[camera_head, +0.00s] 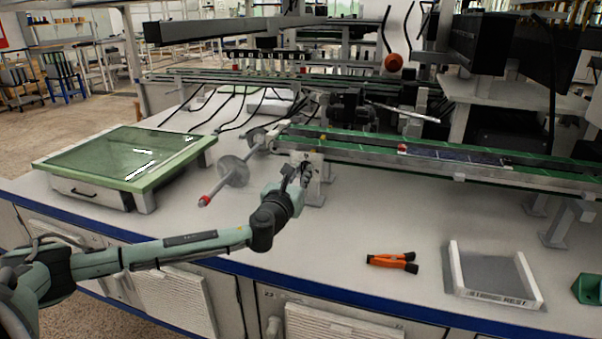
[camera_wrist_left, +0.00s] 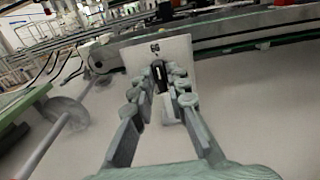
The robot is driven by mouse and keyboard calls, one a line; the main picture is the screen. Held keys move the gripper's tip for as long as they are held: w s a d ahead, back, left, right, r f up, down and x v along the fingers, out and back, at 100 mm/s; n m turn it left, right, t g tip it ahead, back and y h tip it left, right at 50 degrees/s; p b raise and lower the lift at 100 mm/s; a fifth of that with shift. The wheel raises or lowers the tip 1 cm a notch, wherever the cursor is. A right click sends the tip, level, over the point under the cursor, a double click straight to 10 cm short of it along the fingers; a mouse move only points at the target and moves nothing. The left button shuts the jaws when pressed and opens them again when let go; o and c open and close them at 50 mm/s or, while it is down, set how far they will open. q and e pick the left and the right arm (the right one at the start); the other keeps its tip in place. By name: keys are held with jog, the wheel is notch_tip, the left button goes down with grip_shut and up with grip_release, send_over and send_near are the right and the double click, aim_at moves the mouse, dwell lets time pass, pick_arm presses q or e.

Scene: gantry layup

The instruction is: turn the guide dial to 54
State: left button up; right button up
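The guide dial (camera_wrist_left: 160,76) is a small dark knob with a light mark. It stands on a pale panel (camera_wrist_left: 178,52) in the left wrist view, with small dark characters above it that I cannot read. My left gripper (camera_wrist_left: 163,82) points at the panel with its fingertips on either side of the dial. I cannot tell whether they press on it. In the head view the left gripper (camera_head: 297,172) is at the near end of the green rail and hides most of the dial. My right gripper is not in view.
A grey rod with discs and a red tip (camera_head: 233,171) lies left of the gripper, near a green-framed glass table (camera_head: 60,163). The long rail (camera_head: 440,163) runs right. Bare bench surrounds the pliers.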

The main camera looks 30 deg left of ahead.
pick_arm(q)
grip_shut()
